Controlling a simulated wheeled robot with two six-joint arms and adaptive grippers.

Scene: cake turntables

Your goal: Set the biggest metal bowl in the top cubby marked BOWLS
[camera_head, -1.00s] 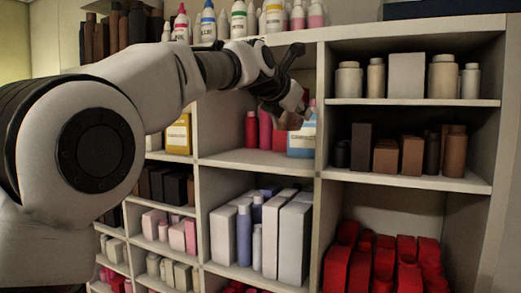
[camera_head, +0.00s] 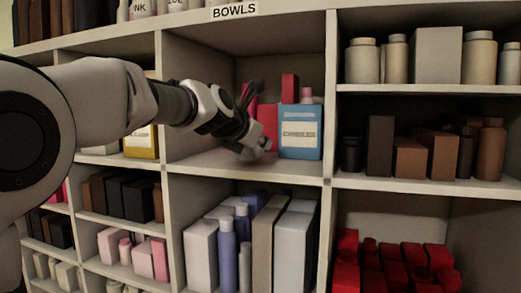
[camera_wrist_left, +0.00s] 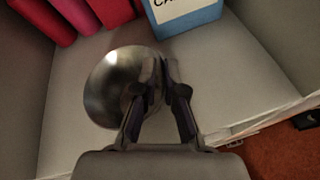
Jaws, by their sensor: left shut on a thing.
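A shiny metal bowl (camera_wrist_left: 105,85) is in the jaws of my left gripper (camera_wrist_left: 163,72), which is shut on its rim in the left wrist view. In the head view my left gripper (camera_head: 254,142) reaches into the cubby (camera_head: 200,165) under the BOWLS label (camera_head: 235,12). The bowl is low over the cubby floor near its front; I cannot tell whether it touches. In the head view the bowl is small and mostly hidden by the gripper. My right gripper is not in view.
A blue box (camera_head: 301,130) with a white label stands right of the gripper in this cubby. Red containers (camera_head: 268,118) stand at the back. White and lilac containers (camera_head: 228,255) fill the cubby below. Bare floor shows at the left and front of the cubby.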

